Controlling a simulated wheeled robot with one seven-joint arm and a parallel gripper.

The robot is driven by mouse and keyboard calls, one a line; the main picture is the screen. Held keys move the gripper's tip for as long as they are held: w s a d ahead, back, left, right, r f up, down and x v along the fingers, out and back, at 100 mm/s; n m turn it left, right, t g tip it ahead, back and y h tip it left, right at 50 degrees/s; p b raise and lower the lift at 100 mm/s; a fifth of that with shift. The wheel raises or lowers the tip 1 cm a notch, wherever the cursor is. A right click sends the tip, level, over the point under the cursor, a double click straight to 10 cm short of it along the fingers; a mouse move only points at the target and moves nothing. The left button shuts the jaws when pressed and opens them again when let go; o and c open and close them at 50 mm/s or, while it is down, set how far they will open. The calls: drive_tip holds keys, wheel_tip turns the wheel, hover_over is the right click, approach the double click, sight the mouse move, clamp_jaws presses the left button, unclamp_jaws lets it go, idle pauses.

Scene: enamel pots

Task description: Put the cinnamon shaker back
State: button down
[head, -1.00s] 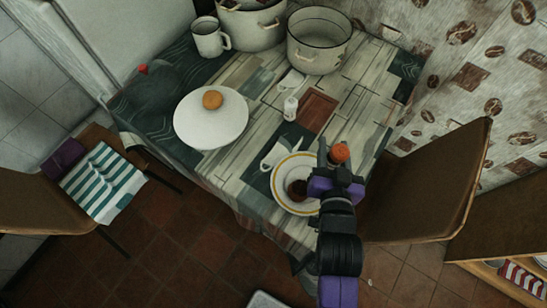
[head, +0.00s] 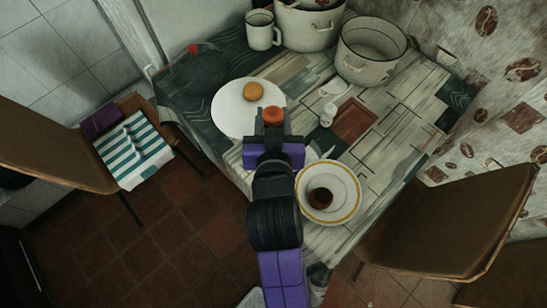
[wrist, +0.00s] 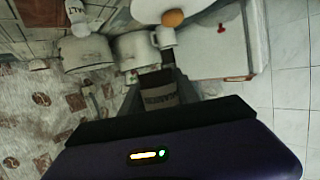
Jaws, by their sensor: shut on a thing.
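My gripper (head: 271,132) is shut on a shaker with an orange-red cap (head: 273,115), which I take to be the cinnamon shaker. In the head view its body is mostly hidden by the gripper. In the wrist view a dark brown body with a label band (wrist: 158,92) shows between the fingers. A white shaker (head: 328,115) stands beside a flat reddish-brown square (head: 356,122); in the wrist view the white shaker (wrist: 78,20) reads SALT.
Two enamel pots (head: 310,28), (head: 368,62) and a white mug (head: 262,32) stand at the back. Chairs flank the table. Bare tabletop lies right of the reddish-brown square.

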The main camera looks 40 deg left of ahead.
wheel_tip(320, 180, down, 16)
drive_tip(key=shift+r+b, duration=0.1)
drive_tip(key=shift+b, duration=0.45)
drive_tip(key=shift+f+b, duration=0.75)
drive_tip(key=shift+f, duration=1.4)
drive_tip(key=shift+f, duration=0.15)
drive_tip(key=c, duration=0.9)
unclamp_jaws()
